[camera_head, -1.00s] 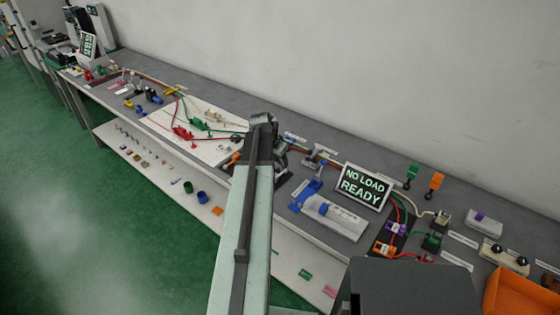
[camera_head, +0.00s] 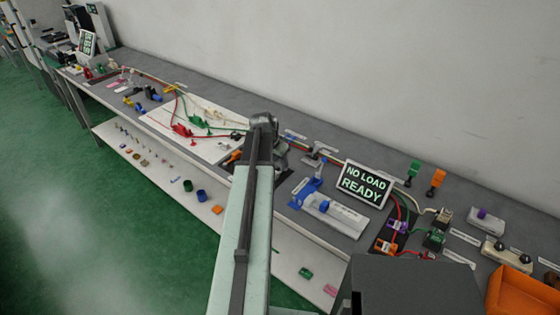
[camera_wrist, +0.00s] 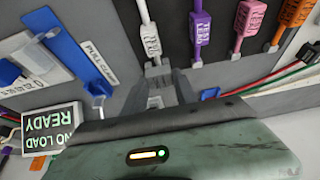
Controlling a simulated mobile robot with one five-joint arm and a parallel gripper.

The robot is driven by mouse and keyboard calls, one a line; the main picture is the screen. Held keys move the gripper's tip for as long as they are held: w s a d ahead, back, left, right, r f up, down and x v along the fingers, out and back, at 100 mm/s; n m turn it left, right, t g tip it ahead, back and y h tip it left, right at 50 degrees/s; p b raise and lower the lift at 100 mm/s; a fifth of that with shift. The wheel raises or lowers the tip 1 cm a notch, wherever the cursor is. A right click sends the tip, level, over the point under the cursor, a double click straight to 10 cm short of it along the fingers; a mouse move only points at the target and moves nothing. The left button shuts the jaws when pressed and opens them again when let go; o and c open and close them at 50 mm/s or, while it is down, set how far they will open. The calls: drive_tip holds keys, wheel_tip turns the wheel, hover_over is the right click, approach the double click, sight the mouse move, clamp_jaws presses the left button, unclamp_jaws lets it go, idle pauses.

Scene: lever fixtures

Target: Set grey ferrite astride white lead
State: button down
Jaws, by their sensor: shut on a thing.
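My gripper (camera_wrist: 158,90) is in the middle of the wrist view, with its two fingers closed on a small grey block, the grey ferrite (camera_wrist: 157,72). The fingers partly hide it. The white lead (camera_wrist: 145,12) runs down from the top edge, with a white ribbed block (camera_wrist: 151,42) on it, and ends at the grey block. I cannot tell whether the ferrite sits around the lead or only against it. In the head view my arm and wrist hide the jaws and the ferrite.
Purple (camera_wrist: 201,30), pink (camera_wrist: 248,18) and orange (camera_wrist: 292,14) blocks hang on cables to the right of the white lead. A blue lever fixture (camera_wrist: 62,42) and the NO LOAD READY display (camera_head: 364,184) stand close by. Red, green and black wires (camera_wrist: 272,80) lie at the right.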

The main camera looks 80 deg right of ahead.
drive_tip(key=shift+f, duration=0.15)
drive_tip(key=shift+f+b, duration=0.6)
drive_tip(key=shift+b, duration=0.15)
drive_tip(key=shift+f, duration=0.15)
drive_tip(key=shift+f+b, duration=0.5)
drive_tip(key=shift+b, duration=0.15)
drive_tip(key=shift+c, duration=2.1)
unclamp_jaws()
drive_tip(key=shift+r, duration=0.1)
